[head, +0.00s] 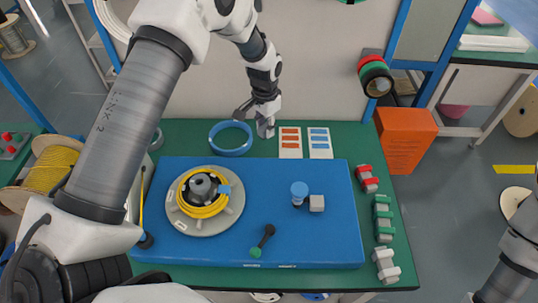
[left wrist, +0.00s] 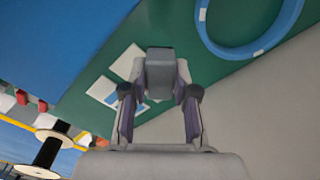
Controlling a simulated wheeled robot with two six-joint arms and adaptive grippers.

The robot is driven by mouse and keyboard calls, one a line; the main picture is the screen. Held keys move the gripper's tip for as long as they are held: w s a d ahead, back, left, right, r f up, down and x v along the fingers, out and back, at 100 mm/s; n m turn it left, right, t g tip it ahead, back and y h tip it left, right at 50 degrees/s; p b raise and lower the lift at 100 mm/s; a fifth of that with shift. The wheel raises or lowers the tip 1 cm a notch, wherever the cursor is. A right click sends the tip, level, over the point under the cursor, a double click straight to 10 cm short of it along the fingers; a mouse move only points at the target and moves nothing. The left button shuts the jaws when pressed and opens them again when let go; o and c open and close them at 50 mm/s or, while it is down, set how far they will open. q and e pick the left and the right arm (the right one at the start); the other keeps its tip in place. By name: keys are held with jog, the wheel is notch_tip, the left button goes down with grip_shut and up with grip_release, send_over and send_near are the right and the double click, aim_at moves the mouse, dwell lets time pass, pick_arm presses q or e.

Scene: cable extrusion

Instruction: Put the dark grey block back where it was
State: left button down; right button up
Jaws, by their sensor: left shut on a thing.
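The dark grey block (left wrist: 160,72) is between the fingertips of my left gripper (left wrist: 158,95) in the left wrist view. In the head view the block (head: 266,129) hangs below the left gripper (head: 260,112) at the back of the green table (head: 190,134). It is beside the blue ring (head: 231,138) and left of the card with orange marks (head: 290,142). The left gripper is shut on the block. I cannot tell whether the block touches the table. My right gripper is out of view; only part of that arm shows at lower right.
A blue board (head: 330,245) carries a reel of yellow cable (head: 204,213), a blue round knob (head: 299,188), a light grey block (head: 317,203) and a green-tipped lever (head: 263,241). Red (head: 367,179), green (head: 383,218) and grey (head: 385,265) pieces line the right edge. An orange box (head: 405,138) stands beyond.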

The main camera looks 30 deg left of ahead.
aim_at(266, 154)
pick_arm(q)
notch_tip(266, 154, down, 9)
jog(key=shift+p, duration=0.95)
jog(key=shift+f, duration=0.1)
jog(key=shift+f, duration=0.2)
jog(key=c, duration=0.9)
grip_release()
jog(key=shift+r, duration=0.25)
notch_tip(266, 154, up, 11)
jog(key=b, duration=0.2)
jog(key=shift+r+b, duration=0.15)
jog(key=shift+b, duration=0.25)
jog(key=shift+r, duration=0.35)
